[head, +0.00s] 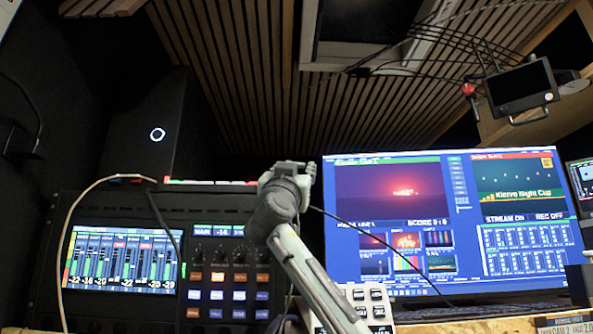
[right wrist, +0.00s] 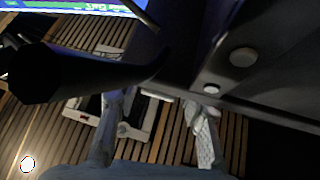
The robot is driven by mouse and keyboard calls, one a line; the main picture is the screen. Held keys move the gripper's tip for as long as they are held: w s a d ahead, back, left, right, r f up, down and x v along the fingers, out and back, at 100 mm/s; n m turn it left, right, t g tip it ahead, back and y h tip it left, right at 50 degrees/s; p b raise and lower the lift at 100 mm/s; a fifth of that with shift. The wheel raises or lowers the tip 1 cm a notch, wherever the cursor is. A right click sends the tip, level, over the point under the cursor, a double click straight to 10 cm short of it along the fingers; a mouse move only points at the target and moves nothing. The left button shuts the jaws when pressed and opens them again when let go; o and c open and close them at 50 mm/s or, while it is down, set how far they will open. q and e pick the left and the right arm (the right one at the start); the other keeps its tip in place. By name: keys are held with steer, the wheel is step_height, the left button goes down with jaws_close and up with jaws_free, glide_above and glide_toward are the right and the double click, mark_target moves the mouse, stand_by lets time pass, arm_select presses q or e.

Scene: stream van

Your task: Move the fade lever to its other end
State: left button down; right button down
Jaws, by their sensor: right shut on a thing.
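My right gripper (head: 290,170) is raised in front of the equipment rack, by its upper right corner. The right wrist view shows its two fingers (right wrist: 157,108) a little apart, at the edge of a dark panel (right wrist: 240,85) with round pale knobs. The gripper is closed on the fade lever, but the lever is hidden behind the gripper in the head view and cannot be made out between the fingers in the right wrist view. Its position along its travel cannot be told. My left gripper is not in view.
The rack's level screen (head: 122,258) and lit buttons (head: 228,290) are left of my arm. A large blue screen (head: 450,225) stands to the right. A small monitor (head: 520,88) hangs at upper right. A dark cylinder (right wrist: 75,75) crosses the right wrist view. Loose cables run across the rack.

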steer(key=shift+a+f, duration=0.1)
steer(key=shift+a, duration=0.05)
steer(key=c, duration=0.9)
jaws_free()
steer(key=v, duration=1.2)
